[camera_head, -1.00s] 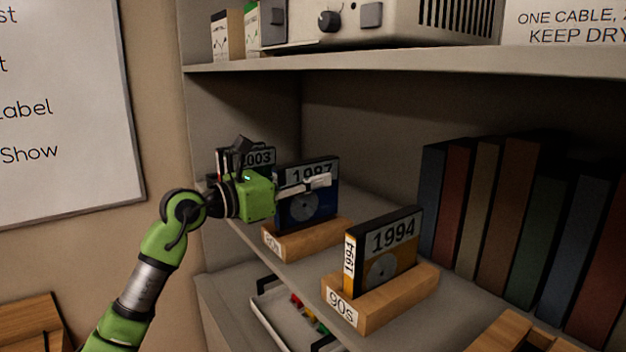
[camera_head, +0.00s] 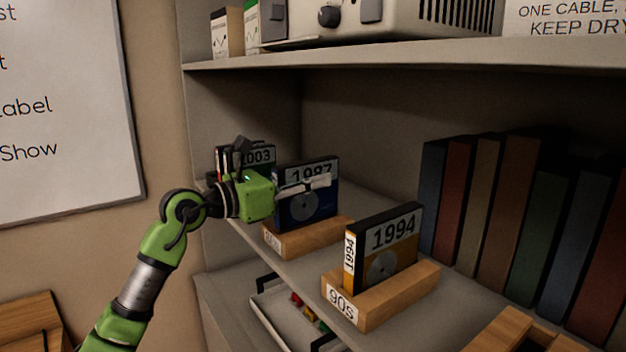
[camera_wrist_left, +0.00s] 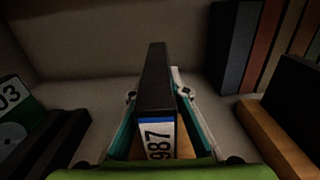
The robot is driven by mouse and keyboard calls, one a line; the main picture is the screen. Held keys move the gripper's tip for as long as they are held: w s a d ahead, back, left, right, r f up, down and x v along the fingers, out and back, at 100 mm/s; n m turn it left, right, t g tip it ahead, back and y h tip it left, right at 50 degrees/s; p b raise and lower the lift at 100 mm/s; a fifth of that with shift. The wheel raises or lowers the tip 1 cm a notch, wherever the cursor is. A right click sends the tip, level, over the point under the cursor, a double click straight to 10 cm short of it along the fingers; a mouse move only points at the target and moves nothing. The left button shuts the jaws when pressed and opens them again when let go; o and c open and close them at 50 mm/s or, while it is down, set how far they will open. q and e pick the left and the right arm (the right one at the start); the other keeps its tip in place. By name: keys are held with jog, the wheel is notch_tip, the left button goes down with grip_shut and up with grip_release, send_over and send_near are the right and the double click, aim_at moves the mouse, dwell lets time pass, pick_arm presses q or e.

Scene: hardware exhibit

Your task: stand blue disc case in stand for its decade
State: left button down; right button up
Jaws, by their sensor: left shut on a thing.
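The blue disc case (camera_head: 322,208), marked 1987, stands upright at a wooden stand (camera_head: 310,238) on the shelf. Its lower edge meets the stand and looks to be in the slot; the depth is hard to tell. The stand's label is too dim to read surely. My left gripper (camera_head: 318,184) is shut on the case, with a finger on each face. In the left wrist view the case's dark top edge and 1987 spine (camera_wrist_left: 160,138) lie between the fingers (camera_wrist_left: 157,95). My right gripper is not in view.
A yellow 1994 case (camera_head: 390,252) stands in the 90s stand (camera_head: 385,300) at right. A 2003 case (camera_head: 262,156) is close behind my left gripper. Several books (camera_head: 510,210) line the back right. An upper shelf (camera_head: 400,58) hangs above.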

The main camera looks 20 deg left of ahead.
aim_at(285, 200)
pick_arm(q)
jog(key=shift+f+b, duration=0.95)
jog(key=shift+f, duration=0.35)
jog(key=c, duration=1.8)
grip_release()
jog(key=shift+c, duration=0.2)
jog(key=shift+f+b+v, duration=0.2)
jog(key=shift+b+v, duration=1.5)
jog(key=shift+v, duration=1.55)
jog(key=shift+b+v, duration=0.3)
jog(key=shift+v, duration=0.5)
jog(key=shift+r, duration=0.2)
